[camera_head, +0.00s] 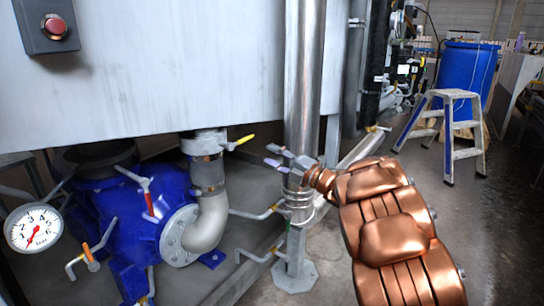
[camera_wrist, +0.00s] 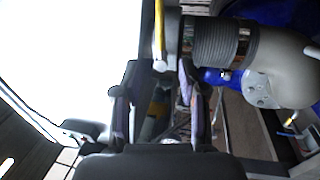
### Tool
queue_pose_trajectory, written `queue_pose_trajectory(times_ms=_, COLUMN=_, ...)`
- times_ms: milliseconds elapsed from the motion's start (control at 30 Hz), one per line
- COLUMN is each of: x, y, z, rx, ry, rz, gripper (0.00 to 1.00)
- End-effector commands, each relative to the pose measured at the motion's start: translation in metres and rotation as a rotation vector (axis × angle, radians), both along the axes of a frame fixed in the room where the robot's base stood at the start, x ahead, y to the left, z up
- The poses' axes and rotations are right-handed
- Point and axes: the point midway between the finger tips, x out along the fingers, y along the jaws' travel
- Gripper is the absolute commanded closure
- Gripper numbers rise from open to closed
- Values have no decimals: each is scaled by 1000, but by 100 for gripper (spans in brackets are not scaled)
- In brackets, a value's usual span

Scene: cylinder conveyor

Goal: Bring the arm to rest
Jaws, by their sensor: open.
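My copper-coloured arm (camera_head: 388,235) reaches in from the lower right of the head view. My gripper (camera_head: 273,155) is at its end, pointing left, in front of the vertical metal pipe (camera_head: 303,70). The gripper is small there. In the wrist view my gripper (camera_wrist: 152,95) shows two dark fingers spread apart, with nothing held between them. A yellow-handled valve (camera_head: 240,142) lies left of the gripper in the head view. A yellow handle (camera_wrist: 159,35) also shows above the fingers in the wrist view. I cannot tell the gripper's exact distance from the pipe.
A pale metal tank (camera_head: 170,75) with a red button (camera_head: 55,27) fills the upper left. Below are a blue pump (camera_head: 125,225), a grey pipe elbow (camera_head: 212,222) and a gauge (camera_head: 33,227). A step stool (camera_head: 452,95) and blue barrel (camera_head: 466,70) stand right. Floor is open at right.

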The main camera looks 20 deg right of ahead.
Motion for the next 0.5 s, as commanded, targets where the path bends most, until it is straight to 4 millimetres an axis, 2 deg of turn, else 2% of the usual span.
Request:
queue_pose_trajectory(times_ms=133, x=1, y=-1, z=4, rx=-1, ry=6, rz=-10, gripper=58)
queue_pose_trajectory(times_ms=233, x=6, y=-6, z=21, rx=-2, ry=29, rz=-55, gripper=58)
queue_pose_trajectory(times_ms=333, x=14, y=-18, z=49, rx=5, ry=77, rz=-148, gripper=58)
queue_pose_trajectory(times_ms=500, x=19, y=-53, z=101, rx=51, ry=193, rz=-366, gripper=58)
